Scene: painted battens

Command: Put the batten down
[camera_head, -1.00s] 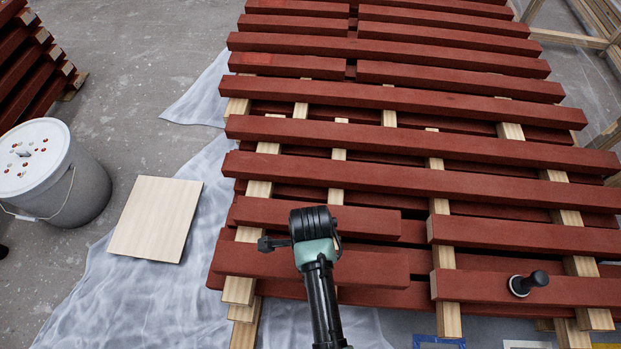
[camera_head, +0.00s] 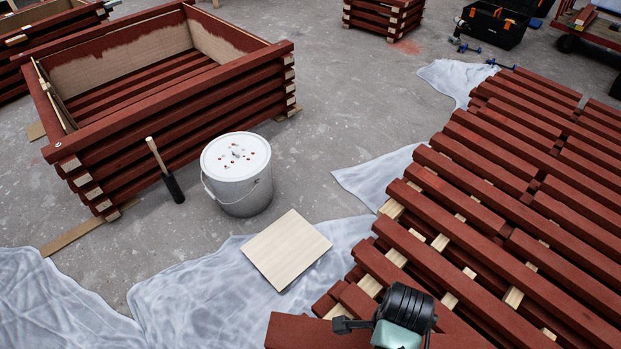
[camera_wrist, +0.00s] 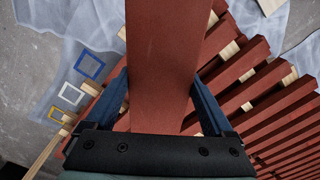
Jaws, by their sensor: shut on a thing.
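A red-painted batten (camera_wrist: 168,60) runs lengthwise up the middle of the wrist view. My gripper (camera_wrist: 163,95) has a blue finger on each side of it and is shut on it. In the head view one end of this batten (camera_head: 310,333) shows at the bottom edge, beside my wrist; the fingers are hidden there. Below and to the right lies the rack of red battens (camera_head: 520,205) on pale wooden bearers, also in the wrist view (camera_wrist: 270,95). The held batten appears above the rack; I cannot tell whether it touches anything.
A pale square board (camera_head: 286,250) lies on a grey sheet (camera_head: 190,305) left of the rack. A lidded bucket (camera_head: 238,175) stands behind it. A red slatted box (camera_head: 180,110) is at upper left, with a dark-ended handled tool (camera_head: 166,172) beside it. Grey floor lies between.

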